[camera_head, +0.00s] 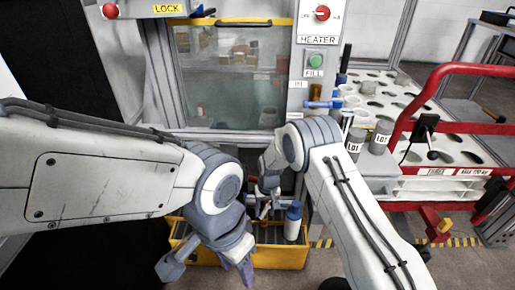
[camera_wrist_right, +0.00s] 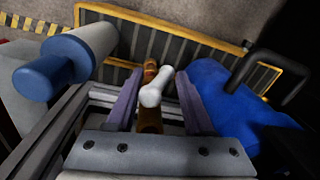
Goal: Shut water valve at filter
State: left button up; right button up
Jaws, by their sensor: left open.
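A small white handle (camera_wrist_right: 158,88) on a brown, brass-like pipe or valve body (camera_wrist_right: 150,118) shows in the right wrist view. My right gripper (camera_wrist_right: 157,100) is open, with its purple fingers on either side of the handle and a gap showing at each side. In the head view my right gripper (camera_head: 266,190) is low in front of the cabinet and partly hidden by my arm. A white cylinder with a blue end (camera_head: 293,222), perhaps the filter, is close to its right. My left gripper (camera_head: 238,266) is open and lower, over the yellow-edged bin, away from the handle.
A yellow-edged bin (camera_head: 285,257) lies below. A blue body (camera_wrist_right: 225,92) with a black bent bar sits right of the right fingers. The glass-fronted cabinet (camera_head: 235,75), heater panel (camera_head: 322,38) and blue T-handle (camera_head: 322,104) are behind. A red-railed cart (camera_head: 440,155) stands right.

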jog(key=shift+a+f+h, duration=0.1)
jog(key=shift+f+h, duration=0.05)
jog(key=shift+h, duration=0.25)
notch_tip(320, 180, up, 12)
jog(key=r+p, duration=0.1)
jog(key=p, duration=0.3)
notch_tip(320, 180, up, 22)
jog(key=n+p, duration=0.2)
jog(key=p, duration=0.9)
send_over(264, 209)
jog(key=s+a, duration=0.2)
jog(key=s, duration=0.8)
jog(key=shift+r, duration=0.45)
